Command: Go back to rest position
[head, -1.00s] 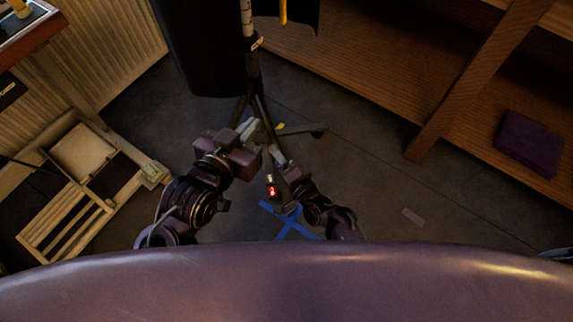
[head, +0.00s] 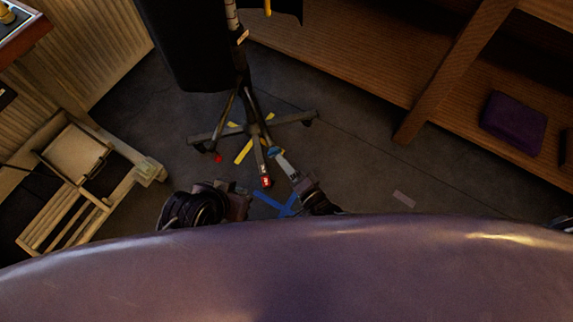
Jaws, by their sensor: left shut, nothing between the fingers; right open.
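My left gripper (head: 238,187) is low in the head view, just left of the blue tape cross on the floor. It is shut with nothing in it, and its arm is folded close in. My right gripper (head: 278,155) points up and left, near the legs of a black stand. It is open, and I see nothing held in it. I cannot tell whether it touches the stand's legs.
The wheeled black stand (head: 207,134) spreads its legs on the dark floor ahead. Wooden shelving (head: 345,70) with a purple folded item (head: 514,124) is at the right. Blue tape (head: 270,201) marks the floor.

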